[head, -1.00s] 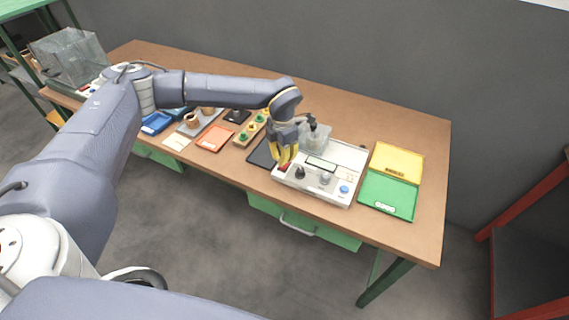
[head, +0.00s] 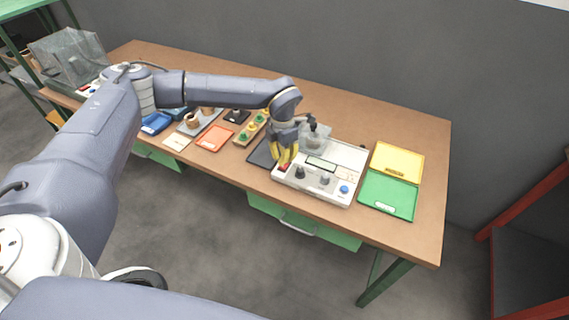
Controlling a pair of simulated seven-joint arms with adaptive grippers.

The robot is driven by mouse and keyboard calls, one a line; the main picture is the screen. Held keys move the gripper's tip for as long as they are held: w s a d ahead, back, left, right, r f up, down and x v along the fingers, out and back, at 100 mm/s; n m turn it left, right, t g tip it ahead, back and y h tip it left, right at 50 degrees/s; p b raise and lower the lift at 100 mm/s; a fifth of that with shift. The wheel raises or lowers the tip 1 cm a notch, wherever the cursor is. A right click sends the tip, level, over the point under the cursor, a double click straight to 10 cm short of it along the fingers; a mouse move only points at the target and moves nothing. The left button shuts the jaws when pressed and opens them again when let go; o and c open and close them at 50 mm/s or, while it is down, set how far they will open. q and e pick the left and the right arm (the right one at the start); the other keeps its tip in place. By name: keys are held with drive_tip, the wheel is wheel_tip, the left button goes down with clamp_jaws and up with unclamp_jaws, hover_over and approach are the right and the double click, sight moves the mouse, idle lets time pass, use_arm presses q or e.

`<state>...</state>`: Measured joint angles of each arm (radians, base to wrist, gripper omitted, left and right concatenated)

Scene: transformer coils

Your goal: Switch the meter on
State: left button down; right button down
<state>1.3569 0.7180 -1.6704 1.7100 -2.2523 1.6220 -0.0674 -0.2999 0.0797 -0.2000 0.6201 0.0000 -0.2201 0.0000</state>
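The meter (head: 335,196) is a white box on the right half of the table. Its top has a small display (head: 321,163), a dark knob (head: 300,172), a grey knob (head: 325,179) and a blue button (head: 344,188). A small red switch (head: 282,168) sits at its left front corner. My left gripper (head: 286,159) points down just above this corner, with its yellow fingertips slightly apart and nothing seen between them. Contact with the switch cannot be made out. My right gripper is not in view.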

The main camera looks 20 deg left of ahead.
sight(283, 167)
use_arm(q)
drive_tip(key=shift+f, duration=1.95)
idle(1.4)
drive_tip(key=shift+r, duration=3.5)
